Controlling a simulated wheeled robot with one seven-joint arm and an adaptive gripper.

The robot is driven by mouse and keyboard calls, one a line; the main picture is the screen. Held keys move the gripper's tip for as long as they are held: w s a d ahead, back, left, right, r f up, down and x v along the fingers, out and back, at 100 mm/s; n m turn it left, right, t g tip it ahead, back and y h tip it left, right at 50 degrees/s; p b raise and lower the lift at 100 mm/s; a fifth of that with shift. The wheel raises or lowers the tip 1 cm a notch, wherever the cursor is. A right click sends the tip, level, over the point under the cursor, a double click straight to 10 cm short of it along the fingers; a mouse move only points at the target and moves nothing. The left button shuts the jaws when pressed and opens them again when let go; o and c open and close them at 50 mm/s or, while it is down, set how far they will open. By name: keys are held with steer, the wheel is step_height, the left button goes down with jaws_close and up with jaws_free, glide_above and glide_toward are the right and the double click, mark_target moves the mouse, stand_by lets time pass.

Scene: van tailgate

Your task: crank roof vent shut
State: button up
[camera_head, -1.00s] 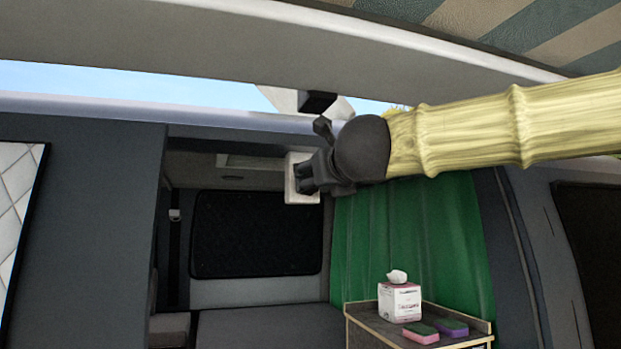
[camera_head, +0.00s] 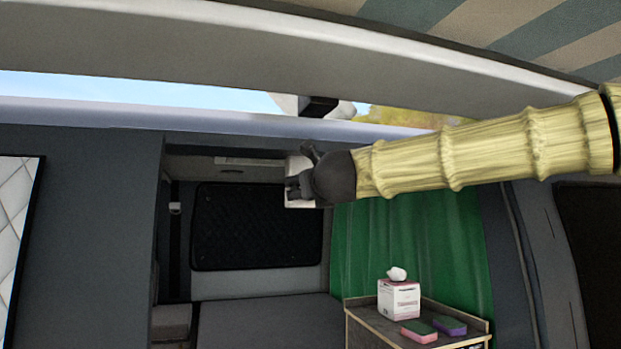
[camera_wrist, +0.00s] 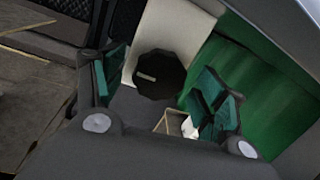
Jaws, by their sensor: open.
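A black round knob (camera_wrist: 160,75) with a short pale mark on its face sits on a white plate (camera_wrist: 185,24). In the wrist view it lies between the green-padded fingers of my gripper (camera_wrist: 163,88), which are spread apart. I cannot tell whether they touch it. In the head view my gripper (camera_head: 296,187) is in front of the white plate (camera_head: 299,162), under the roof edge, and hides the knob. Above it, a white part with a black block (camera_head: 320,107) shows in the bright roof gap (camera_head: 170,88); I cannot tell if it belongs to the vent.
A green curtain (camera_head: 410,235) hangs right of my gripper. Below it, a small table (camera_head: 372,322) holds a tissue box (camera_head: 399,298) and two sponges (camera_head: 449,325). A dark covered window (camera_head: 257,227) is at the back. The pale roof edge (camera_head: 230,112) runs just above my arm.

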steer(key=c, duration=1)
steer(key=shift+c, duration=0.2)
